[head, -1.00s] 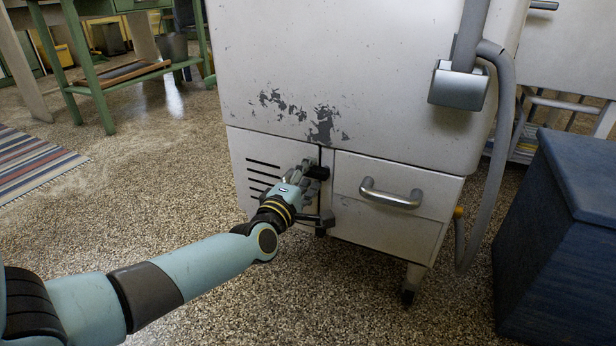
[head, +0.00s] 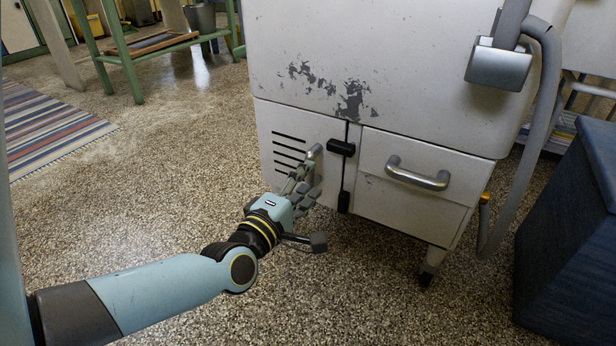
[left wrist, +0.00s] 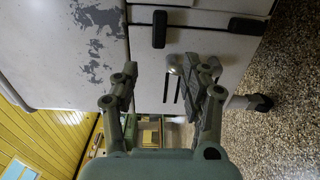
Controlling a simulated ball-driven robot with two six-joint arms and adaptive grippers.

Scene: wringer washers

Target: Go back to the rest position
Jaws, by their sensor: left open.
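My left gripper (head: 313,172) is open and empty in the head view, in front of the slotted lower left panel (head: 290,135) of the white washer (head: 400,70). It is left of and below the black latch (head: 342,147). In the left wrist view its two fingers (left wrist: 165,85) stand apart with nothing between them, and the washer's panel shows beyond. The black latch also shows in the left wrist view (left wrist: 159,30). My right gripper is in neither view.
A drawer with a metal handle (head: 418,174) is right of the latch. A grey hose (head: 520,150) hangs at the washer's right side. A dark blue box (head: 570,230) stands at the right. A striped rug (head: 45,125) and a green table (head: 125,65) are at the left. Speckled floor is clear between.

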